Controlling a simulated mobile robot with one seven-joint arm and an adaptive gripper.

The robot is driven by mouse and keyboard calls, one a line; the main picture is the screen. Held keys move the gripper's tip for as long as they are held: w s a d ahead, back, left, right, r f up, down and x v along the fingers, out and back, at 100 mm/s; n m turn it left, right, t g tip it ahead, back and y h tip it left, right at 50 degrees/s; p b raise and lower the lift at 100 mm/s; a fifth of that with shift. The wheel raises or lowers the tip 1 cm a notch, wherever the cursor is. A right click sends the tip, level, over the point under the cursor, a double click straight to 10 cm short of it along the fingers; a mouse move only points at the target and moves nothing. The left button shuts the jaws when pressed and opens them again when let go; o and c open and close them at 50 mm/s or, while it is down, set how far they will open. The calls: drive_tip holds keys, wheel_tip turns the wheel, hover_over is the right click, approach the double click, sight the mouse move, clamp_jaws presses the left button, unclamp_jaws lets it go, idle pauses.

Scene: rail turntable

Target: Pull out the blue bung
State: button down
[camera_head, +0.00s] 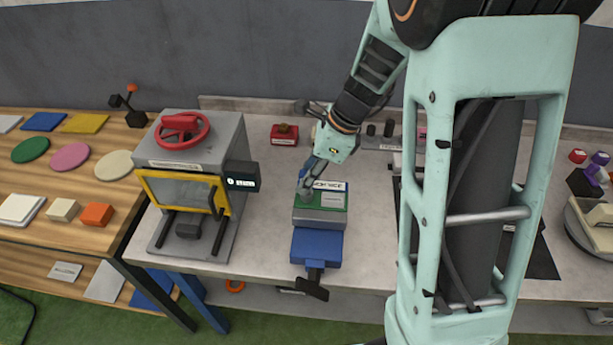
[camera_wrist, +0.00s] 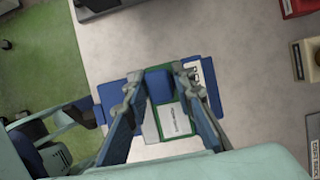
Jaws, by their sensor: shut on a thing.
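The blue bung (camera_wrist: 158,85) shows in the wrist view as a dark blue block between my fingertips. In the head view my fingers hide most or all of it. My gripper (camera_head: 306,187) points down over a grey block with a green and white labelled top (camera_head: 327,202). In the wrist view the two fingers of my gripper (camera_wrist: 159,87) press on opposite sides of the blue block. The labelled top also shows just below it in the wrist view (camera_wrist: 174,121). I cannot tell how deep the bung sits.
A blue vise-like base (camera_head: 317,246) with a dark handle stands in front of the block. A grey machine with a red handwheel (camera_head: 181,131) and yellow-framed door stands to the left. A small red box (camera_head: 284,135) lies behind. Bare bench lies between machine and block.

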drive_tip(key=shift+r+p, duration=2.05)
drive_tip(key=shift+r, duration=0.25)
drive_tip(key=shift+r+p, duration=0.3)
drive_tip(key=shift+r, duration=2.15)
